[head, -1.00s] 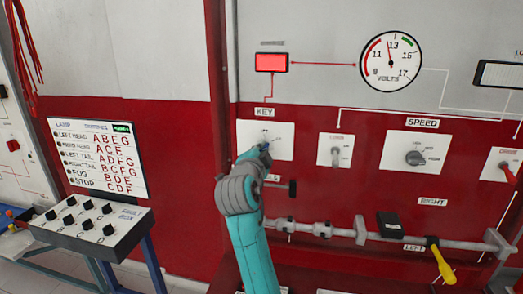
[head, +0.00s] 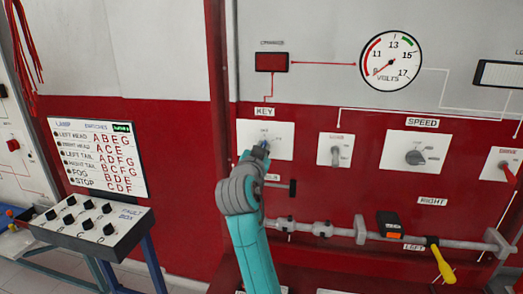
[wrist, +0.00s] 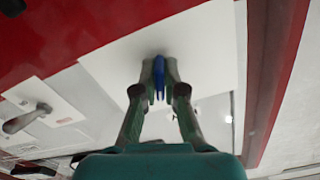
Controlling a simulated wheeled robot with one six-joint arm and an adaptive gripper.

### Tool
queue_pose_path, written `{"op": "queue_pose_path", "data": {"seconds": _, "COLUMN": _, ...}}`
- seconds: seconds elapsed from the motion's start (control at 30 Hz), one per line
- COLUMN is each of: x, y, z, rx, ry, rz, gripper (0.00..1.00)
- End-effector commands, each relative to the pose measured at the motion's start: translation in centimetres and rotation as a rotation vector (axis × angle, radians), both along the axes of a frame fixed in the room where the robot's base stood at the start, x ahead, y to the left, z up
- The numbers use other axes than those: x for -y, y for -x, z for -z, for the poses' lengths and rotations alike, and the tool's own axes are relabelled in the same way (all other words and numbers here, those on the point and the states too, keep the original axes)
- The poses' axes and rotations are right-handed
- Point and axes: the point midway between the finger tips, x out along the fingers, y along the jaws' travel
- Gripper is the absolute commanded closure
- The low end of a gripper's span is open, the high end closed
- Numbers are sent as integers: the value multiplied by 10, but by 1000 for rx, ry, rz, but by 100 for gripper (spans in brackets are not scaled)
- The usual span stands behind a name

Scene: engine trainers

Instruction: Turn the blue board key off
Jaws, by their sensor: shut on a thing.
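The blue key (wrist: 159,78) sits on a white plate (wrist: 210,45) in the wrist view, with its flat bow between my fingertips. My gripper (wrist: 159,72) is shut on it, one finger touching each side. In the head view the white key plate (head: 282,141) is under the KEY label on the red board (head: 375,175). My gripper is at this plate there, largely hidden by my arm, and only a bit of blue shows. The warning lamp (head: 271,62) above is dark red. The volts gauge (head: 391,60) needle points to its low end.
A grey toggle plate (head: 335,150) and the SPEED knob plate (head: 414,153) are to the right. A grey rod with a yellow-handled tool (head: 442,265) runs below. A switch box (head: 90,222) stands at left.

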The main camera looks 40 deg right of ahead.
Motion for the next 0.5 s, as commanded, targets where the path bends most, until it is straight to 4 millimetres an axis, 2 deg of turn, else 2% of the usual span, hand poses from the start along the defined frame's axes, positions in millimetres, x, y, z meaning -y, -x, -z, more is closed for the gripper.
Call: {"op": "queue_pose_path", "data": {"seconds": 0.5, "x": 2, "y": 0, "z": -4, "rx": -242, "ry": 199, "rz": 1, "gripper": 100}}
